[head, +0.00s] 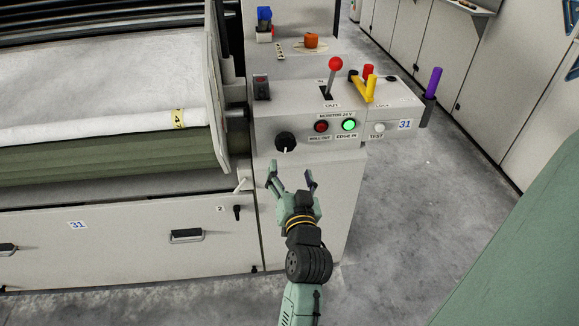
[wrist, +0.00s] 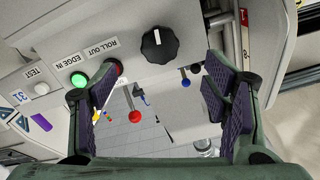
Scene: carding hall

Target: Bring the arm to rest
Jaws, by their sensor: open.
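My gripper (head: 291,180) is open and empty in the head view, in front of the control cabinet, just below its black rotary knob (head: 285,142). In the wrist view my gripper (wrist: 165,95) shows two parted fingers with dark ribbed pads and nothing held between them. The black knob also shows in the wrist view (wrist: 159,45), beyond the fingertips. My arm reaches up from the bottom of the head view. I cannot tell whether a fingertip touches the cabinet.
The cabinet's panel has a red-knobbed lever (head: 335,64), a lit green lamp (head: 348,125), a red lamp (head: 321,126) and a white test button (head: 379,128). A machine with a white fibre roll (head: 105,85) stands left. Grey floor (head: 420,190) is clear to the right.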

